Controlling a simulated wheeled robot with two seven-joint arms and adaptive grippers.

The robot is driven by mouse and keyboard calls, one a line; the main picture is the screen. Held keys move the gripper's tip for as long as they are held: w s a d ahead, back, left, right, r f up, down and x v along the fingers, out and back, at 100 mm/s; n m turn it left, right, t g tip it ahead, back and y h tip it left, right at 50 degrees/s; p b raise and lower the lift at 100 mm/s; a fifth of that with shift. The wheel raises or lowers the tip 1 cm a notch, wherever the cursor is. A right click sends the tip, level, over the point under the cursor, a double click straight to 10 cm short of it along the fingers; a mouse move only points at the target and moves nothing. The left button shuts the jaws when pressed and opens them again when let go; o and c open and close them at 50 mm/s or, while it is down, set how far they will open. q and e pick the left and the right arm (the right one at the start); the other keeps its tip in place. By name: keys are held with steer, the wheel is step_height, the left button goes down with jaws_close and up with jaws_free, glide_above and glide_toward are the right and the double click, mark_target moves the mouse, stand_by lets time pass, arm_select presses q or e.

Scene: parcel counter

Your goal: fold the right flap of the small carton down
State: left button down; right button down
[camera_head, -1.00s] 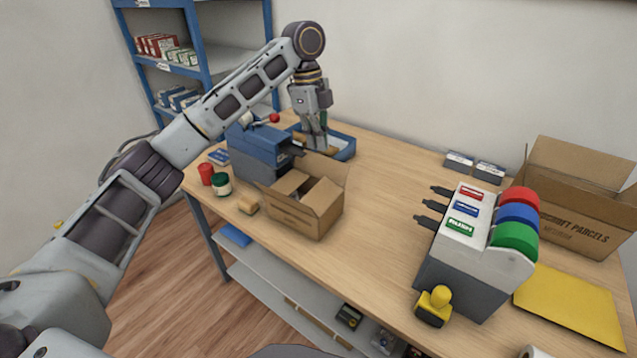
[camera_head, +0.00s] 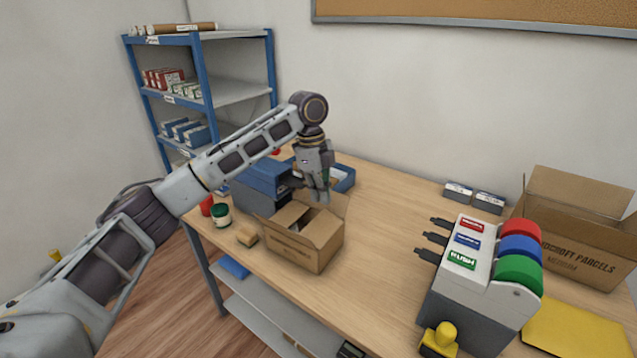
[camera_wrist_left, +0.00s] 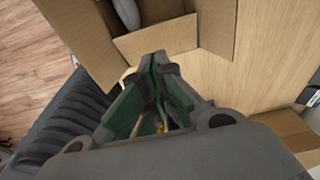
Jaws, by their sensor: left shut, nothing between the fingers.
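The small carton (camera_head: 303,250) stands on the counter, open at the top, with flaps standing out around its opening. One flap (camera_head: 333,207) rises at its back right, partly behind my left gripper (camera_head: 321,198). That gripper is shut and empty, pointing down at the carton's back edge. In the left wrist view the carton (camera_wrist_left: 85,40) fills the top left, and part of a grey item (camera_wrist_left: 126,12) shows inside. The shut fingertips (camera_wrist_left: 160,62) are close to the carton's near edge there; whether they touch it I cannot tell. My right gripper is out of view.
A dispenser with coloured rolls (camera_head: 475,275) and a large open carton (camera_head: 580,245) are at right. The counter between is clear.

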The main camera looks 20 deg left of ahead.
arm_select(q)
glide_above(320, 226)
step_height(320, 226, down, 6)
steer(key=shift+a+f, duration=0.15)
steer(key=shift+w+a+f, duration=0.1)
steer(key=shift+a+f, duration=0.05)
steer(key=shift+f, duration=0.5)
